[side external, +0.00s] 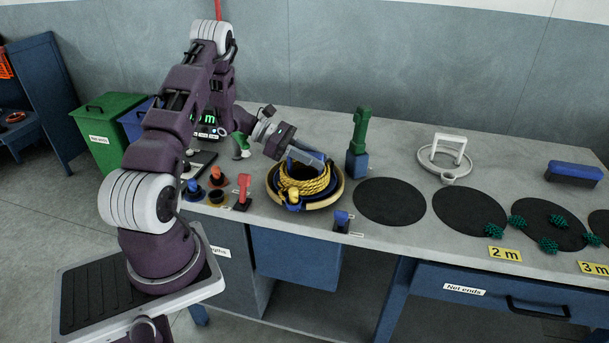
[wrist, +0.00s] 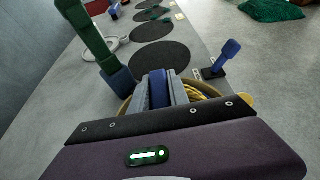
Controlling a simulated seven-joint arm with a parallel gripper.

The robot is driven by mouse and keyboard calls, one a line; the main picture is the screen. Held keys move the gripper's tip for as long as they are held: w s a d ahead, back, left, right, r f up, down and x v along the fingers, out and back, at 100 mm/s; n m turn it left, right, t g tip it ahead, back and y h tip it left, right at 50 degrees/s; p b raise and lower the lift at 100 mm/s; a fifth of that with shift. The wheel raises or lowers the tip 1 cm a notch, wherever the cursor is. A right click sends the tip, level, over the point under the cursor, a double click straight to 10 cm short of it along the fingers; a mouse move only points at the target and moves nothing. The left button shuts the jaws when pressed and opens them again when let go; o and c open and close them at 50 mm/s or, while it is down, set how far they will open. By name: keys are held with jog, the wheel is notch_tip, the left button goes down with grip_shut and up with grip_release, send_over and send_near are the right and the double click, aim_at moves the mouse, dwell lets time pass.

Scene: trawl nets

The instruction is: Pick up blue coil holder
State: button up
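The blue coil holder (side external: 291,167) stands at the middle of the bench, with a coil of yellow rope (side external: 305,183) around it. It sits in a round tan-rimmed tray (side external: 337,192) and looks upright. My gripper (side external: 308,160) is right above, at the top of the holder. In the wrist view, the holder's blue upright (wrist: 159,92) fills the narrow gap between the two grey fingers of my gripper (wrist: 161,88), which look shut on it. The holder's lower part is hidden by the rope and my gripper.
A green tool in a blue block (side external: 357,160) stands close behind right. A small blue-handled piece (side external: 341,221) is in front right, and red (side external: 243,190) and orange (side external: 217,178) pieces are at left. Black discs (side external: 390,201) lie flat to the right. A white ring with handle (side external: 446,160) is farther back.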

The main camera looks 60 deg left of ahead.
grip_shut()
dwell(1.2)
